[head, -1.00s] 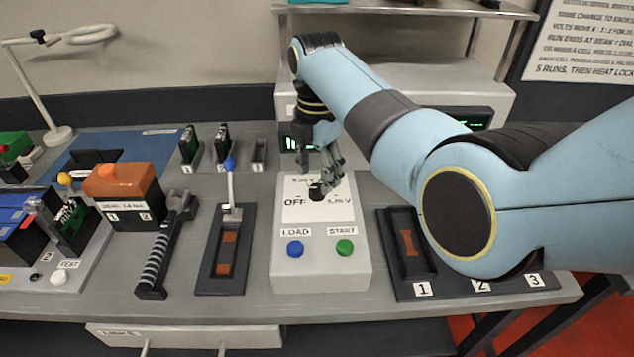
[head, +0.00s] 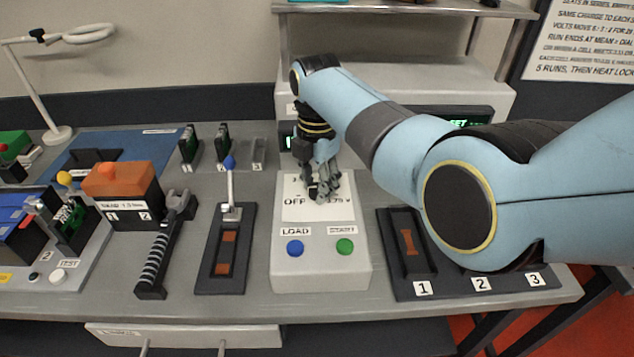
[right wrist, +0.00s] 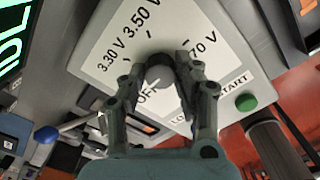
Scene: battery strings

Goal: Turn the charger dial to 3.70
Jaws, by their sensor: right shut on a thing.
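The charger box (head: 281,270) stands at the middle of the bench, with a white dial plate (head: 292,212) on top. In the right wrist view the plate (right wrist: 100,45) carries the marks OFF, 3.30 V, 3.50 V and a partly covered one ending in 70 V. The round dark dial (right wrist: 158,72) sits at the plate's centre, between my fingers; which mark it points to I cannot tell. My right gripper (head: 322,192) reaches down from above and is shut on the dial; it also shows in the right wrist view (right wrist: 160,66). My left gripper is not in view.
A blue LOAD button (head: 295,248) and a green START button (head: 345,247) lie in front of the dial. A blue-knobbed lever (head: 230,180) stands left of the box. A numbered dark tray (head: 408,287) lies to the right, partly under my right arm.

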